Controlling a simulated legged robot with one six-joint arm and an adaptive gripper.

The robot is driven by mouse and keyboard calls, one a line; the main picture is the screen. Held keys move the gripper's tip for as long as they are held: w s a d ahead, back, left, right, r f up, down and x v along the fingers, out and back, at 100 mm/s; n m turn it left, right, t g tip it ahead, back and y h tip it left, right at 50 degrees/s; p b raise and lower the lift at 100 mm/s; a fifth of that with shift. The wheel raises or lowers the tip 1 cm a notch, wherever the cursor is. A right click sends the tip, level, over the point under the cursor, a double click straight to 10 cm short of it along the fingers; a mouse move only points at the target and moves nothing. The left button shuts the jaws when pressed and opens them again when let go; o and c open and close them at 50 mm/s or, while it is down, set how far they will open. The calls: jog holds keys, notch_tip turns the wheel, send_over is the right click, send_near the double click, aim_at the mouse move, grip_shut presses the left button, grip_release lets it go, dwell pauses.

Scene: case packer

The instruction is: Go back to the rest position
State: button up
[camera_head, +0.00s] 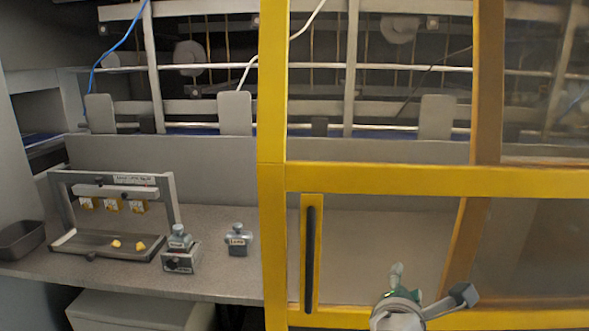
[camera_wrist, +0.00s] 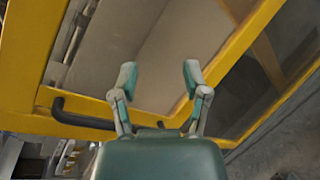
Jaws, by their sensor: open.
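My gripper shows in the wrist view (camera_wrist: 157,82) with its two fingers apart and nothing between them. In the head view my gripper (camera_head: 430,284) is at the lower right, in front of the yellow-framed door (camera_head: 380,180). The door's black handle (camera_head: 310,258) is to the left of my gripper and apart from it. The handle also shows in the wrist view (camera_wrist: 80,118), left of the fingers. The door's yellow frame and clear panel lie beyond the fingertips.
A grey counter (camera_head: 215,215) at the left carries a metal frame (camera_head: 172,195) with several yellow tags. Two small grey devices (camera_head: 181,258) (camera_head: 238,240) stand to its right. A dark tray (camera_head: 22,240) is at the far left. A pale box (camera_head: 135,312) stands below the counter.

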jog(key=s+d+f+m+g, duration=0.55)
jog(key=s+m+g, duration=0.2)
jog(key=m, duration=0.55)
jog(key=s+a+f+m+g+y, duration=0.1)
jog(key=s+a+f+m+y, duration=0.1)
jog(key=s+a+m+y, duration=0.4)
jog(key=a+m+y, duration=0.1)
jog(key=a+m, duration=0.1)
jog(key=shift+s+a+f+m, duration=0.15)
jog(key=shift+s+f+m, duration=0.1)
jog(key=shift+m, duration=0.05)
dwell(2.3)
